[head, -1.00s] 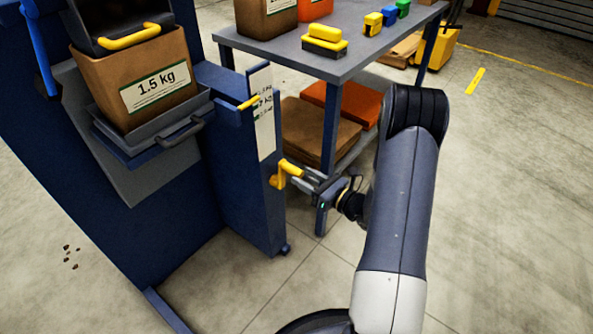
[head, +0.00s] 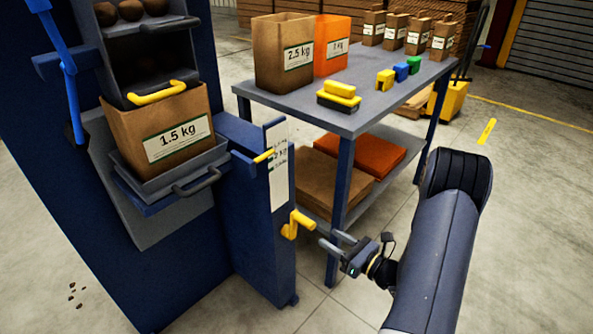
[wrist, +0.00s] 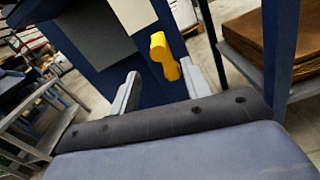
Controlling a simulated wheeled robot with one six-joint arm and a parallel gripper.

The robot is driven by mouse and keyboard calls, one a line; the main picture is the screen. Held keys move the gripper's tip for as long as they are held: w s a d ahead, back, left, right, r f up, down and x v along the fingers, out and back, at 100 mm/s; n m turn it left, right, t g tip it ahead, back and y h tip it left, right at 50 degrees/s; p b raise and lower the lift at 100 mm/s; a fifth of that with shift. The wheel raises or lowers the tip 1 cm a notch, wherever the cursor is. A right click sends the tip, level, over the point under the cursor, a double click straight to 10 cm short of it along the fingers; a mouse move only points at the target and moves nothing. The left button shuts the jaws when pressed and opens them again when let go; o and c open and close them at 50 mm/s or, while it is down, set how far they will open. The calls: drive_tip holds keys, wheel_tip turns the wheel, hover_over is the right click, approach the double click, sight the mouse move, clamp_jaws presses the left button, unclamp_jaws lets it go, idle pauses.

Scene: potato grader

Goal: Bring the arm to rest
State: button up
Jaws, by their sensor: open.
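My gripper (head: 331,241) is open and empty, with its fingers pointing left toward the yellow crank handle (head: 297,224) on the blue post of the grader. A gap shows between the fingertips and the handle. In the wrist view my gripper (wrist: 160,90) shows its two grey fingers spread apart, and the yellow handle (wrist: 165,57) stands beyond them, against the blue panel. My arm reaches up from the bottom right and bends down to the gripper.
A table (head: 300,98) with paper bags, a yellow-black block (head: 339,96) and small coloured clips stands behind my gripper. Open floor lies at the right.

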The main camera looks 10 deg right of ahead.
sight(293, 219)
drive_tip(key=b+x, duration=0.1)
drive_tip(key=x, duration=0.9)
drive_tip(key=shift+w+a+b, duration=0.1)
drive_tip(key=shift+a+b, duration=0.15)
drive_tip(key=shift+b, duration=0.15)
drive_tip(key=shift+s+a, duration=0.3)
drive_tip(key=shift+s, duration=0.1)
drive_tip(key=shift+n, duration=0.3)
